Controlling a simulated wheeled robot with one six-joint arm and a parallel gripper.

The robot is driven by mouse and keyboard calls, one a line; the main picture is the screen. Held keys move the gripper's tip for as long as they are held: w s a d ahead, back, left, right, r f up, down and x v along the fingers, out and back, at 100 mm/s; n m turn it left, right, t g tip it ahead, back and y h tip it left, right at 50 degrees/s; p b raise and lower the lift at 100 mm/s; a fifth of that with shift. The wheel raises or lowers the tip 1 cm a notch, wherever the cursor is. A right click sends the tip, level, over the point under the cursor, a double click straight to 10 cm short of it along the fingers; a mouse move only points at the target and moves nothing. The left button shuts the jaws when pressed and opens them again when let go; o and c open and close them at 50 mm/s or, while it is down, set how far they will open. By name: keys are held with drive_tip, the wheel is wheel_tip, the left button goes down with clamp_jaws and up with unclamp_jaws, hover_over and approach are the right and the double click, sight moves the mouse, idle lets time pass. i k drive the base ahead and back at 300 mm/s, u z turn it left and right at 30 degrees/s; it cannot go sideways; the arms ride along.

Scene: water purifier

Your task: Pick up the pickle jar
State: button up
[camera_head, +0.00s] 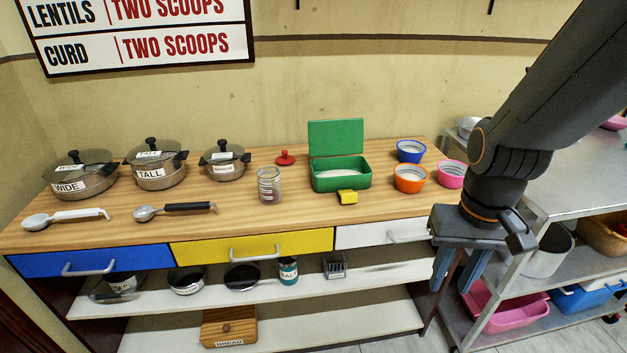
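A clear glass jar (269,186) stands upright and open on the wooden counter, left of the green box. No pickle label is readable on it, so I cannot tell whether it is the pickle jar. A red knobbed lid (285,157) lies behind it. A small labelled jar with a teal body (288,271) stands on the shelf below; its label seems to read SALT. My gripper (457,277) points down at the right, beside the counter's right end and well away from both jars. Its blue fingers are apart, with nothing between them.
The green box (342,178) stands open with a yellow clasp in front. Orange (410,179), blue and pink cups sit to its right. Lidded pots (156,168) and two ladles are at left. A metal rack (580,190) stands at right. The counter front near the jar is clear.

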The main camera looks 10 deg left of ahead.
sight(270, 186)
drive_tip(key=z, duration=0.3)
drive_tip(key=k, duration=1.75)
drive_tip(key=u, duration=0.8)
drive_tip(key=i, duration=1.7)
